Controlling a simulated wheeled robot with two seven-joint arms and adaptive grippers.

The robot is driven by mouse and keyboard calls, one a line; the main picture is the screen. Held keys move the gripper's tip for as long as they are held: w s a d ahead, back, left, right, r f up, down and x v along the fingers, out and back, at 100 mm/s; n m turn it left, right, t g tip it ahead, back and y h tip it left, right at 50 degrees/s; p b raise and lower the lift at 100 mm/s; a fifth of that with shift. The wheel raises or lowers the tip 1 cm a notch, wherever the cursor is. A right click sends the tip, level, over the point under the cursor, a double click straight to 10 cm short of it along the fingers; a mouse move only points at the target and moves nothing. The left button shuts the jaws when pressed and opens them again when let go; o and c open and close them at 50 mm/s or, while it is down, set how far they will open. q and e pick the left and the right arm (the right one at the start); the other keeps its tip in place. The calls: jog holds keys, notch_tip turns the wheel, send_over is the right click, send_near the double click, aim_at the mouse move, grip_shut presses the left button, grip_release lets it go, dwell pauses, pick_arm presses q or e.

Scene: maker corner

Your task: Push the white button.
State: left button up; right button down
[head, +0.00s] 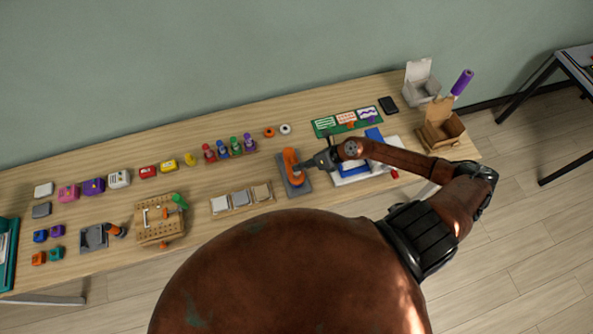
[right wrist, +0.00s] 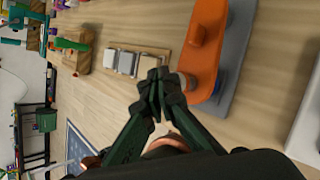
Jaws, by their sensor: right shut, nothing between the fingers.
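My right gripper (head: 310,163) is shut and empty, beside the orange arched device on a grey base (head: 293,181). In the right wrist view its fingertips (right wrist: 160,84) are together, left of the orange part (right wrist: 205,45). I cannot tell whether they touch the device. A small white block (head: 44,190) lies at the table's far left, and a white box-like item (head: 119,178) stands right of the purple one. Which white thing is the button is too small to tell. My left gripper is not in view.
A wooden tray with three flat pieces (head: 241,210) lies left of the orange device. Several small coloured figures (head: 222,147) stand behind it. A pegboard (head: 160,232) is farther left. Two open boxes (head: 420,88) (head: 441,135) stand at the right end of the wooden table (head: 100,262).

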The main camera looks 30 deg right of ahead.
jog(key=shift+f+b, duration=0.4)
jog(key=shift+f, duration=0.2)
dwell(0.7)
dwell(0.4)
jog(key=shift+r+p, duration=0.95)
jog(key=shift+r, duration=0.05)
notch_tip(320, 180, up, 5)
jog(key=p, duration=0.4)
jog(key=shift+r+p, duration=0.1)
jog(key=shift+p, duration=0.2)
dwell(0.3)
